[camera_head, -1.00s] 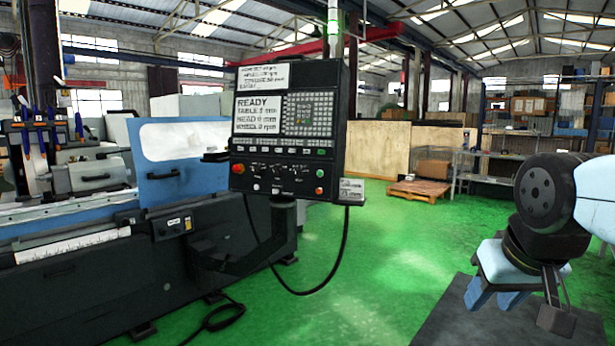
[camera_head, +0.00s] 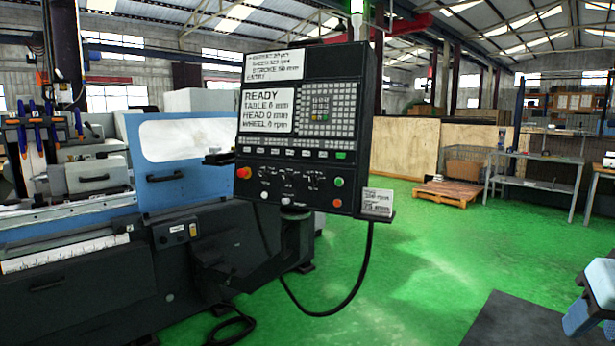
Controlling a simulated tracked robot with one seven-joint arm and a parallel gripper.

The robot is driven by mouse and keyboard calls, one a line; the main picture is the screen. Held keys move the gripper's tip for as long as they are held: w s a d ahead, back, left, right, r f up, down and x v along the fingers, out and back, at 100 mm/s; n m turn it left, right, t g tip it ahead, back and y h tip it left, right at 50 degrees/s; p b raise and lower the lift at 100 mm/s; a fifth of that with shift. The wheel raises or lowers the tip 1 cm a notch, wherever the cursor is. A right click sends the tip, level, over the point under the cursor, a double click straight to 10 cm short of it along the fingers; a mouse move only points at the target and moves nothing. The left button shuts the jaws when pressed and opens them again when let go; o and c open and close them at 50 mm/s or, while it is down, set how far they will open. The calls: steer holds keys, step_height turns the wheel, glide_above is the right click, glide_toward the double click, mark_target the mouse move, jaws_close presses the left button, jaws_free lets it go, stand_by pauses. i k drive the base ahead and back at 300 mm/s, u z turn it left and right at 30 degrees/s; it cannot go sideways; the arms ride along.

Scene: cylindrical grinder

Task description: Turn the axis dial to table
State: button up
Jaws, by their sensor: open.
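The control panel (camera_head: 297,132) of the grinder stands upright left of centre on a bracket. Its lower part carries a row of small dark dials (camera_head: 288,178). Their labels are too small to read, so I cannot tell which one is the axis dial or where it points. The screen (camera_head: 268,111) reads READY, with table, head and wheel lines. My gripper (camera_head: 592,316) shows only in part at the lower right edge, a light blue piece, far from the panel. It is open and touches nothing that I can see; the rest is cut off.
A small label plate (camera_head: 377,203) juts out at the lower right. A black cable (camera_head: 362,270) hangs below. The green floor (camera_head: 430,260) between panel and gripper is clear.

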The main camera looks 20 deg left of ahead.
mark_target(287, 178)
steer(key=u, duration=0.05)
steer(key=i, duration=1.05)
steer(key=u, duration=0.95)
steer(key=i, duration=0.6)
steer(key=u, duration=0.35)
steer(key=k, duration=0.8)
steer(key=u, duration=0.25)
steer(key=i, duration=0.8)
steer(key=z, duration=0.15)
